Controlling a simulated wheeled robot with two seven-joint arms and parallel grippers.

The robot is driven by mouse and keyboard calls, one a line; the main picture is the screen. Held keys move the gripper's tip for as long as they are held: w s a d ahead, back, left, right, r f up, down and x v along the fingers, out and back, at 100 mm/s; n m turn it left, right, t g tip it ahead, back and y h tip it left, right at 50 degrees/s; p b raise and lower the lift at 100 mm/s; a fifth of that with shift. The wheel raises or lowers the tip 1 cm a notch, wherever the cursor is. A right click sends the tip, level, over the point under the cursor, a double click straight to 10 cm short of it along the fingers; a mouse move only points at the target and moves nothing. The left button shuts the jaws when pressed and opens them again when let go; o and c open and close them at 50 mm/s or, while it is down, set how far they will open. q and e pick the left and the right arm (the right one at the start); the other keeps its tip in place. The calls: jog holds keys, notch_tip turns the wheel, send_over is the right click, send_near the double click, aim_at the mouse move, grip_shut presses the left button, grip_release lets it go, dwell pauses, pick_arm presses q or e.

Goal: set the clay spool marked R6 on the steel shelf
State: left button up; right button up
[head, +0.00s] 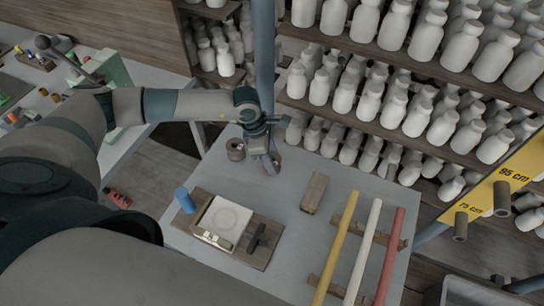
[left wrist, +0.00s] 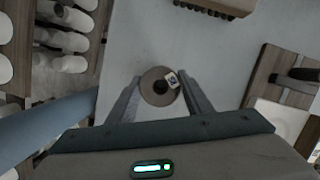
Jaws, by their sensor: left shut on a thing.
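My left gripper (head: 268,158) is over the far part of the grey table (head: 290,172). In the left wrist view its two fingers (left wrist: 160,92) are shut on a round brown clay spool (left wrist: 153,98) with a dark centre hole. A small white tag with a dark mark is on the spool; I cannot read it. I cannot make out this spool in the head view, nor tell whether it touches the table. Another brown spool (head: 235,149) stands just left of the gripper in the head view. I cannot pick out a steel shelf for certain. My right gripper is not in view.
Wooden racks full of pale bottles (head: 367,100) stand behind the table. A wooden board (head: 262,257), a blue cylinder (head: 185,199), a wooden block (head: 314,193) and yellow, white and red rods (head: 336,247) occupy the table. A yellow height sign (head: 508,182) with pegs is at right.

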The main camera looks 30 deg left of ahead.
pick_arm(q)
jog(key=shift+f, duration=0.1)
jog(key=o, duration=1.2)
jog(key=shift+a+r, duration=0.1)
jog(key=shift+r, duration=0.2)
jog(key=shift+b+v, duration=1.85)
jog(key=shift+v, duration=3.95)
